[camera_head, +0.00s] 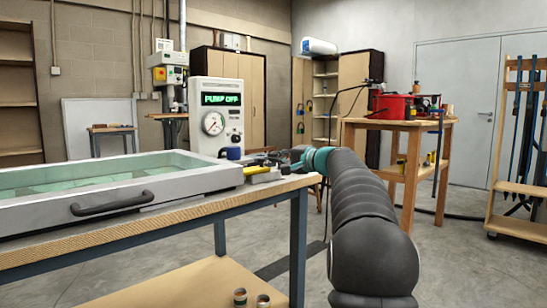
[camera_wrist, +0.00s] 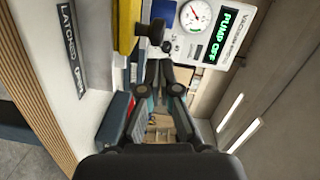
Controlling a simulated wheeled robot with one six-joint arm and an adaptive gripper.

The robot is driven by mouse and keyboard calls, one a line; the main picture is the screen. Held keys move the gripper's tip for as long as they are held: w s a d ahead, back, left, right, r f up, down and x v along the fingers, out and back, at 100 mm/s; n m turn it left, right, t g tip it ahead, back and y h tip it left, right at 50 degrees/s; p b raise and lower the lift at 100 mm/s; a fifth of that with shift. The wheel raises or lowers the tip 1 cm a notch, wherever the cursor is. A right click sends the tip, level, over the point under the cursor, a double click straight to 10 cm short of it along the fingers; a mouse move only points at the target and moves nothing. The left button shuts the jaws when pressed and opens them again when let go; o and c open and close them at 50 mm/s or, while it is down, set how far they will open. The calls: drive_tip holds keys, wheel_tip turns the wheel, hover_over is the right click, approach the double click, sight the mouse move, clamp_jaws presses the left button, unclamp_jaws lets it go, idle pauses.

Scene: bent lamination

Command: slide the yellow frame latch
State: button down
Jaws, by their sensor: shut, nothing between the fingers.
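The yellow frame latch (camera_head: 257,170) sits at the right end of the grey frame (camera_head: 150,192) on the table. In the wrist view the yellow latch (camera_wrist: 127,25) is at the top, with a black knob (camera_wrist: 154,31) on its right side. A dark label strip reading LATCHED and OPEN (camera_wrist: 70,50) lies left of it. My gripper (camera_wrist: 161,66) is shut and empty, its fingertips just below the knob in the picture; I cannot tell whether they touch it. In the head view my gripper (camera_head: 268,160) is small beside the latch, partly hidden by its own wrist.
The pump panel (camera_head: 216,112) behind the table reads PUMP OFF; it also shows in the wrist view (camera_wrist: 210,30). A black handle (camera_head: 112,202) is on the frame's front. A wooden bench (camera_head: 400,124) with a red box stands right. Floor between is clear.

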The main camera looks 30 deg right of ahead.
drive_tip(key=d, duration=0.3)
drive_tip(key=shift+s+d+r+p, duration=0.1)
drive_tip(key=shift+s+r+p, duration=0.1)
drive_tip(key=shift+p, duration=0.1)
drive_tip(key=b+v, duration=0.1)
drive_tip(key=v, duration=0.8)
drive_tip(key=shift+s, duration=0.25)
